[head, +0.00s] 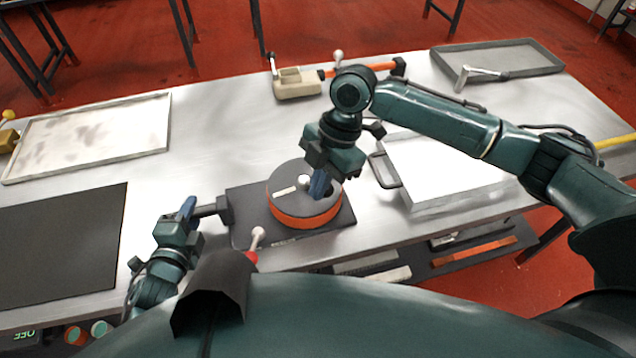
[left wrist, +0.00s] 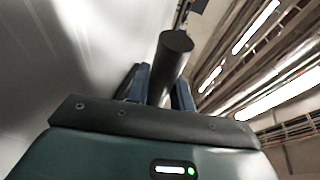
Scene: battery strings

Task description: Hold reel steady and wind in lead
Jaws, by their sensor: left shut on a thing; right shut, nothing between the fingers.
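The reel (head: 285,195) has a round dark top with a pale bar and an orange side. It sits on a dark base plate (head: 250,197) near the table's front edge. A pale crank knob (head: 304,181) stands on its top. My left gripper (head: 191,209) is shut on the dark handle (head: 222,208) at the base's left side. The handle also shows between the blue fingers in the left wrist view (left wrist: 172,62). My right gripper (head: 319,186) is shut and empty, pointing down over the reel just right of the knob; contact is unclear. I cannot make out a loose lead.
A white tray (head: 450,190) is right of the reel, a black mat (head: 60,245) left. A beige tool (head: 298,84) and a grey tray (head: 530,60) lie behind. The table between is clear.

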